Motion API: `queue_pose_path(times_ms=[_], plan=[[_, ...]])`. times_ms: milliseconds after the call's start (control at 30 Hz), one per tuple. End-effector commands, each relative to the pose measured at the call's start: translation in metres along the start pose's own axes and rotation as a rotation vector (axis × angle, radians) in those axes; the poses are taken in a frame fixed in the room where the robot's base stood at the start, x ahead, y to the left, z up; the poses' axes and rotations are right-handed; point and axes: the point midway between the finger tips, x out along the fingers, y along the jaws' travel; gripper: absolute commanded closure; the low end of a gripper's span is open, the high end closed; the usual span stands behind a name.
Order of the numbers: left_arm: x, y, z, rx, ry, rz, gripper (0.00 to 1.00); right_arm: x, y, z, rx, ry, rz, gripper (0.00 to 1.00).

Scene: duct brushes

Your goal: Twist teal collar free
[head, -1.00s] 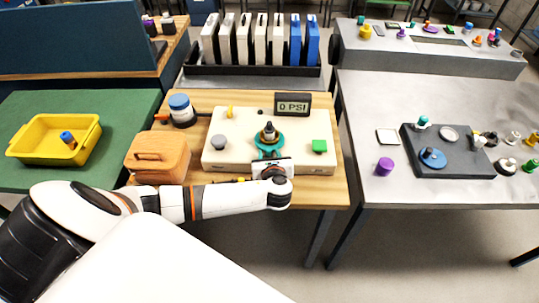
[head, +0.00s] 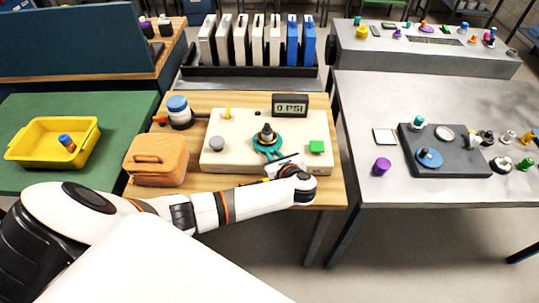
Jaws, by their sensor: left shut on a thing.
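The teal collar (head: 267,147) is a ring with a short handle. It sits around the dark fitting (head: 267,133) on top of the cream box (head: 229,155). The collar's handle points toward the front and a little to the right. My left gripper (head: 280,160) is shut on the teal collar at its handle, at the front of the box. The gripper's fingers are small in the picture and partly hidden by its own body. My right gripper is not in view.
A display (head: 290,105) reading 0 PSI stands behind. A yellow tray (head: 27,145) lies further left.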

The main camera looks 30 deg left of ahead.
Motion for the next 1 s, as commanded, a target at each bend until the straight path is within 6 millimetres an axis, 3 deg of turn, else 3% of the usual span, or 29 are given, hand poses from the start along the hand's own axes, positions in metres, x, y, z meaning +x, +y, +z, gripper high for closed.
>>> queue_pose_path(times_ms=[233, 500, 733, 1000], plan=[[0.0, 0.021, 0.003, -0.091, -0.001, -0.212, 1.0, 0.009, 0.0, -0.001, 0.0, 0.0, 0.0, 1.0], [0.005, 0.038, 0.003, -0.174, 0.003, -0.414, 1.0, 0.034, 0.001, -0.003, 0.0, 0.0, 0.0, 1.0], [0.009, 0.046, 0.001, -0.222, 0.005, -0.532, 1.0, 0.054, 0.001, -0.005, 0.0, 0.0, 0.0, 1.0], [0.011, 0.05, -0.002, -0.248, 0.006, -0.596, 1.0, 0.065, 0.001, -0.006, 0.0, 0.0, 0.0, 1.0]])
